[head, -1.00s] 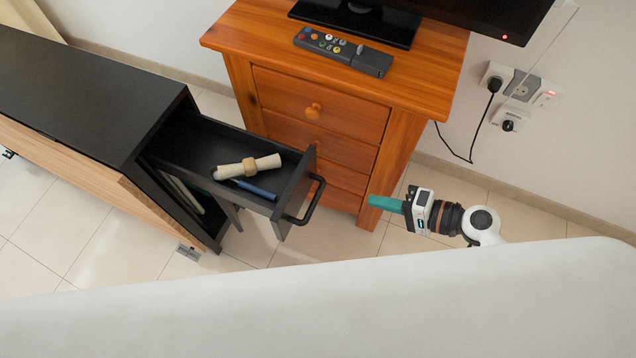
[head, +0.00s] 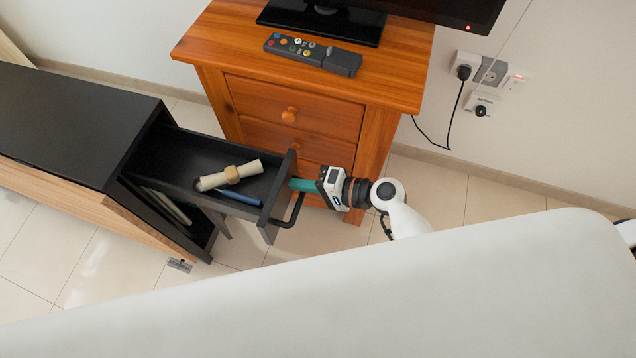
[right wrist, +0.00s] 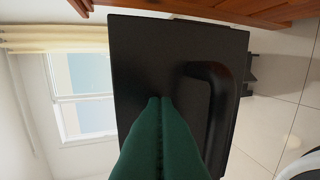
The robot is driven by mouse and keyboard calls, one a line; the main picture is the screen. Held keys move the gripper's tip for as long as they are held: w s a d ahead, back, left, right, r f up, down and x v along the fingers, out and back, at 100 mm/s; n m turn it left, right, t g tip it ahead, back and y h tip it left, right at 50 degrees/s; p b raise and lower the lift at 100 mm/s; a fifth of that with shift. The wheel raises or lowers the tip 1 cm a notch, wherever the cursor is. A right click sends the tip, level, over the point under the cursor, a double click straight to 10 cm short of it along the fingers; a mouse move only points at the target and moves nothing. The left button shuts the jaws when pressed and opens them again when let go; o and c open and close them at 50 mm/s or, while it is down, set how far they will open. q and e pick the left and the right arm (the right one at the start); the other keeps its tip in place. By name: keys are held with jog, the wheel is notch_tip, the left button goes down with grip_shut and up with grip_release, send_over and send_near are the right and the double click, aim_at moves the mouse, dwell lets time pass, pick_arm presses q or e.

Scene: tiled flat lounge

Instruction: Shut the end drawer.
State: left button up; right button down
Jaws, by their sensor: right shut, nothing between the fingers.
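The end drawer (head: 180,160) is black and pulled out of the end of a low black-topped cabinet (head: 60,115) in the head view. Inside it lie a rolled cream paper with a tan band (head: 232,174) and a blue item (head: 240,196). The drawer's black bar handle (head: 294,212) is on its outer face. My right gripper (head: 292,184) has green fingers, shut and empty, with the tips at the drawer front. In the right wrist view the fingertips (right wrist: 160,100) are in front of the black drawer face (right wrist: 150,60), beside the handle (right wrist: 222,100); contact cannot be told. My left gripper is not in view.
A wooden chest of drawers (head: 300,110) stands just behind the drawer, with a remote (head: 312,54) and a screen base on top. Sockets and a cable are on the wall at right. A large white surface (head: 300,290) fills the foreground. Tiled floor shows between.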

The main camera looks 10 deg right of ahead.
jog(key=shift+w+a, duration=0.15)
jog(key=shift+a, duration=0.1)
